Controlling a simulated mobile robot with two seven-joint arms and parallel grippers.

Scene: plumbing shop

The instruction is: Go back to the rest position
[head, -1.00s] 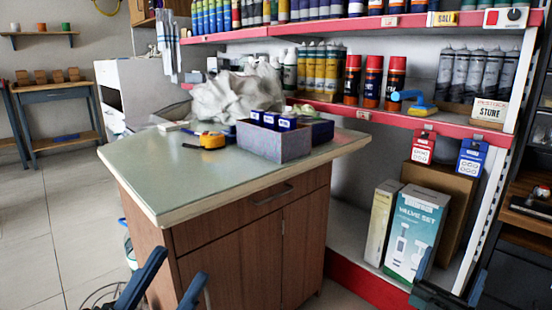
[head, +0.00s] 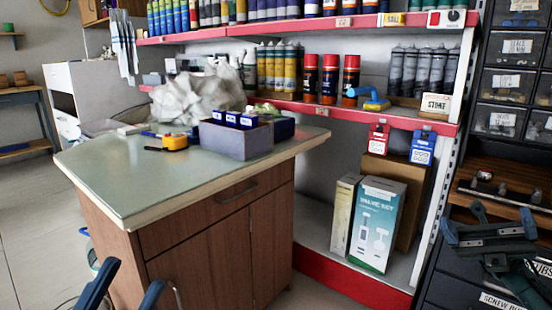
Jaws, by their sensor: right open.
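My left gripper (head: 134,273) shows at the bottom left, in front of the wooden cabinet (head: 200,245). Its two blue fingers stand apart with nothing between them. My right gripper (head: 488,232) is at the right edge, in front of the dark drawer unit (head: 450,288). It is open and I see nothing held in it. Both grippers are clear of the counter top (head: 125,180).
The counter carries a purple-grey box (head: 235,142) with blue items, a yellow tape measure (head: 174,142) and a crumpled whitish bag (head: 195,95). The red-edged shelf (head: 300,106) holds bottles and cans. A valve set box (head: 376,225) stands low. Floor at left is free.

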